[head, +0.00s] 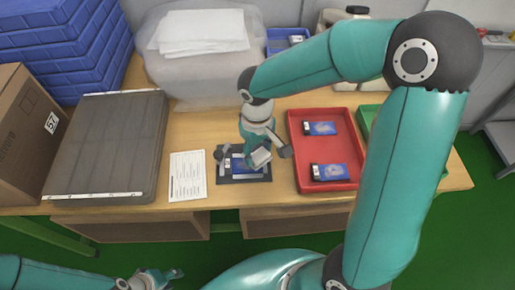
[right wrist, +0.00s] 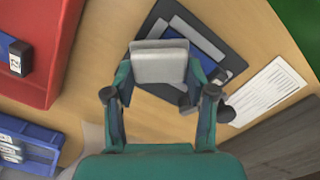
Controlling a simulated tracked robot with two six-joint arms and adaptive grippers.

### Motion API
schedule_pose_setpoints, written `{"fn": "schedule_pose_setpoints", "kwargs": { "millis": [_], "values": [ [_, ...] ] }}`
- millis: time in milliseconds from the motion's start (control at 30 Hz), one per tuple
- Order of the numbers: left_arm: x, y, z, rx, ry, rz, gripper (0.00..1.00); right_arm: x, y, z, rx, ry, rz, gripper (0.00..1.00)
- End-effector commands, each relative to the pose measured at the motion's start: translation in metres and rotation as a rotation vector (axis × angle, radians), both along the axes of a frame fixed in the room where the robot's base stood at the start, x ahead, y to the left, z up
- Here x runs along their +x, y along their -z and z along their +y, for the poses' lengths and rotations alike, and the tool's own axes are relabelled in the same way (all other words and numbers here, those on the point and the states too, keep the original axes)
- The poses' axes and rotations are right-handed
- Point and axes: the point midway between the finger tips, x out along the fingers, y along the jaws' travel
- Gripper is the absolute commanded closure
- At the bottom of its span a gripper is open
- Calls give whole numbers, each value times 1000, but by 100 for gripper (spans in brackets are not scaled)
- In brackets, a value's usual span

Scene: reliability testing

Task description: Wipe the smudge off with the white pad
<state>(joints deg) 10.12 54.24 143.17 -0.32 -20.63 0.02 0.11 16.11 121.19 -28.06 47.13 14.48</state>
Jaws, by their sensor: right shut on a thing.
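My right gripper (head: 261,150) is shut on the white pad (head: 261,158). It holds the pad over a dark mat (head: 262,177) on the table. In the right wrist view the pad (right wrist: 160,66) sits between the fingers and covers part of the mat (right wrist: 212,40). A flat blue-and-white unit (head: 238,165) lies on the mat, partly hidden by the gripper and pad. I cannot make out the smudge, nor tell if the pad touches the unit. My left gripper (head: 165,279) is low at the bottom left, off the table; its jaws are unclear.
A red tray (head: 297,150) with two similar units stands right of the mat, a green tray (head: 369,118) beyond it. A printed sheet (head: 187,176) and a grey case (head: 105,148) lie left. A clear bin (head: 190,75) stands behind. Blue crates (head: 65,45) fill the back left.

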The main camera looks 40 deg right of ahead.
Motion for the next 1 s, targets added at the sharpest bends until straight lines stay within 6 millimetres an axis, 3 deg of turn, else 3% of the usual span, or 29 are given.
{"fn": "schedule_pose_setpoints", "kwargs": {
  "millis": [1000],
  "values": [
    [0, 9, 0, 0, 0, 0, 60, 0, 10, 0, 0, -1, 0, 73]
  ]
}}
